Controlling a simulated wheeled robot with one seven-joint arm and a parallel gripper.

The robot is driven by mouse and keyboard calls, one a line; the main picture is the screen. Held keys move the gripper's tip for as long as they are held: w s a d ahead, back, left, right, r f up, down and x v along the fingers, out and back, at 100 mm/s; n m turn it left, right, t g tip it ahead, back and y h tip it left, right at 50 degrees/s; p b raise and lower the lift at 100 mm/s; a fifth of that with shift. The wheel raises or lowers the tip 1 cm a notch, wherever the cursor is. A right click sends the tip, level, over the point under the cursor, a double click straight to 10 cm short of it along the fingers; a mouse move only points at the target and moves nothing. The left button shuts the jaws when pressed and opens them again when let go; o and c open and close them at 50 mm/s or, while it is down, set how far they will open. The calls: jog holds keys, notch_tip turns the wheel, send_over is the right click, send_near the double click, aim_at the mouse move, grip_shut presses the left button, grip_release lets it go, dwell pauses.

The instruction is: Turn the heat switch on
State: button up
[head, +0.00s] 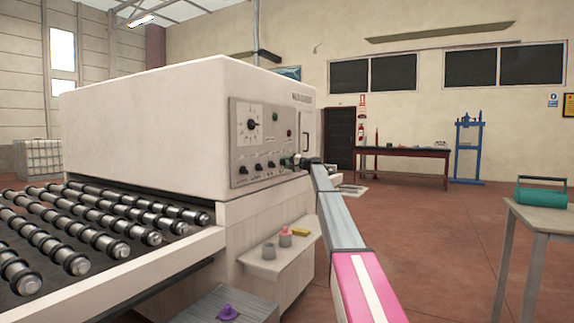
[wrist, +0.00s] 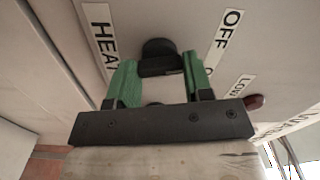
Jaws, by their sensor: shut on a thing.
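The heat switch is a black knob (wrist: 158,48) on the pale machine panel, between a HEAT label (wrist: 103,38) and an OFF label (wrist: 230,32) in the wrist view. My gripper (wrist: 160,76) has green fingers on either side of the knob and is shut on it. The fingers and the gripper body hide part of the knob and some of the lettering. In the head view my gripper (head: 288,161) is at the lower right end of the control panel (head: 240,150), where it covers the switch.
Several other black knobs (head: 258,167) line the panel below a large dial (head: 252,125). A red button (wrist: 255,102) is close to the gripper's right side.

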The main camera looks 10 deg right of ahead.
jog(key=shift+d+m, duration=0.1)
jog(key=shift+m, duration=4.8)
jog(key=o, duration=0.9)
jog(key=shift+s+d, duration=0.1)
jog(key=v, duration=1)
jog(key=shift+s+d, duration=0.15)
jog(key=shift+d, duration=0.05)
jog(key=shift+d, duration=0.1)
